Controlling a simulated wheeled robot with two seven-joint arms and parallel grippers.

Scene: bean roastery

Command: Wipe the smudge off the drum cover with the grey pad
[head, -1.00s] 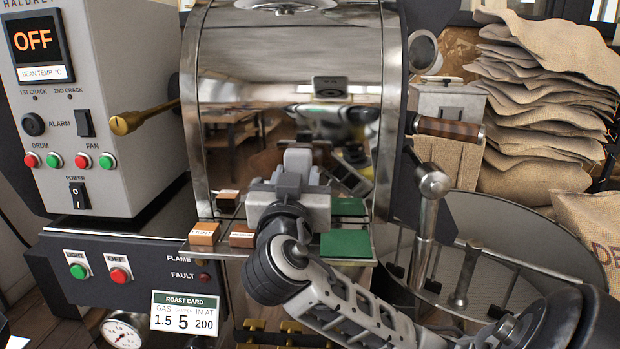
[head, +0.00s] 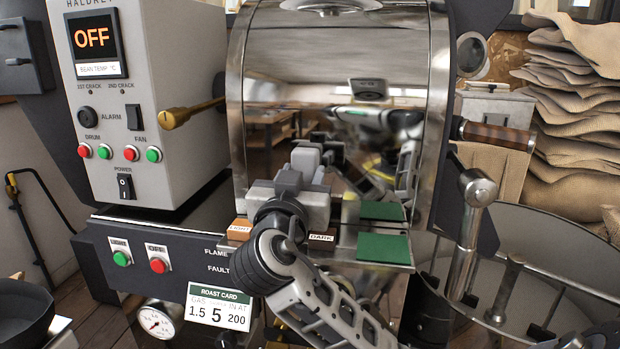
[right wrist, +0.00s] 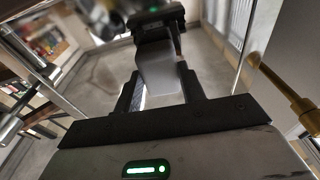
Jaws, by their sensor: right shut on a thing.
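The drum cover (head: 340,60) is a curved, mirror-like metal sheet in the middle of the head view. My right gripper (head: 300,182) is in front of its lower part, shut on the grey pad (head: 305,160). In the right wrist view the pad (right wrist: 160,75) is a pale grey block between the two dark fingers, its far end toward the shiny cover (right wrist: 100,80). The pad's far end is close to its reflection; I cannot tell whether it touches. I cannot make out a smudge among the reflections. My left gripper is not in view.
A ledge below the cover carries colour blocks and green pads (head: 383,248). A brass handle (head: 190,113) juts out left of the cover, beside the control box (head: 150,60). A round cooling tray (head: 560,265) and stacked sacks (head: 570,100) are at the right.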

